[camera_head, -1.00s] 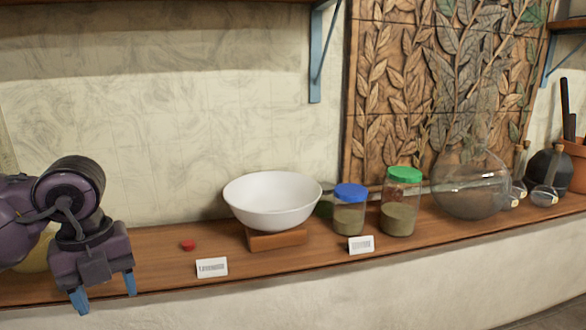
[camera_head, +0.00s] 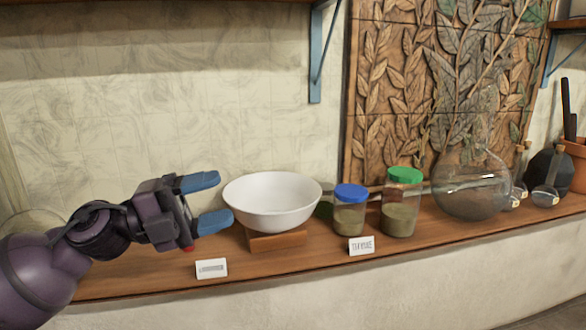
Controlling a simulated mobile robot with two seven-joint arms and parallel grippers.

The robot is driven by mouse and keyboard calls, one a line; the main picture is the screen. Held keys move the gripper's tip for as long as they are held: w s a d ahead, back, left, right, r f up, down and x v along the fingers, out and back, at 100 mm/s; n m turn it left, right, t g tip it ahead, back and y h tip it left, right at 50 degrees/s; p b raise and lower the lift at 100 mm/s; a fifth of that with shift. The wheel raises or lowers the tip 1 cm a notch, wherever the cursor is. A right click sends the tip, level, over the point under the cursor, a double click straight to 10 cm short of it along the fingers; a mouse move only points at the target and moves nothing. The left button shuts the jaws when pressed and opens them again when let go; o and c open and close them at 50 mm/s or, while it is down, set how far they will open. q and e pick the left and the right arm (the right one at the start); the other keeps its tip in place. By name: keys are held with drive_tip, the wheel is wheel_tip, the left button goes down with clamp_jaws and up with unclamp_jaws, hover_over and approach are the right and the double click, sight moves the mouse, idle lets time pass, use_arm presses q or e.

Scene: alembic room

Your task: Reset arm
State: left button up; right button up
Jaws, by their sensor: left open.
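My left gripper (camera_head: 208,202) is at the left of the head view, its blue fingers spread apart and pointing right. Nothing shows between the fingers. The fingertips are just left of a white bowl (camera_head: 272,200); I cannot tell whether they touch it. The bowl stands upright on a small wooden block (camera_head: 277,240). A red object, mostly hidden behind the gripper, shows only a sliver under it. My right gripper is not in view.
A jar with a blue lid (camera_head: 350,195), a jar with a green lid (camera_head: 403,200) and a large glass flask (camera_head: 468,182) stand right of the bowl. Small white labels (camera_head: 211,268) sit along the front of the wooden shelf (camera_head: 150,283). A blue bracket (camera_head: 316,60) hangs above.

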use_arm(q)
drive_tip(key=w+a+f+n+t+y, duration=0.3)
drive_tip(key=a+f+n+t+y, duration=0.1)
drive_tip(key=f+n+t, duration=0.3)
drive_tip(key=w+a+f+n+t+y, duration=0.35)
drive_tip(key=n+t, duration=0.25)
drive_tip(key=n, duration=0.3)
drive_tip(key=s+a+f+n+y, duration=0.1)
drive_tip(key=a+f+n+y, duration=0.2)
drive_tip(key=f, duration=0.4)
drive_tip(key=s+a+f+n+y, duration=0.1)
drive_tip(key=a+f+n+y, duration=0.1)
drive_tip(key=f+n+y, duration=0.4)
drive_tip(key=s+a+f+n+g+y, duration=0.1)
drive_tip(key=s+f+n+g, duration=0.2)
drive_tip(key=s+f, duration=0.8)
drive_tip(key=s+a+f+n+g+y, duration=0.2)
drive_tip(key=s+f+n+g, duration=0.1)
drive_tip(key=s+f, duration=0.9)
wheel_tip(320, 180, down, 3)
drive_tip(key=shift+a+r+n, duration=0.15)
drive_tip(key=shift+a+n, duration=0.15)
drive_tip(key=shift+n, duration=0.6)
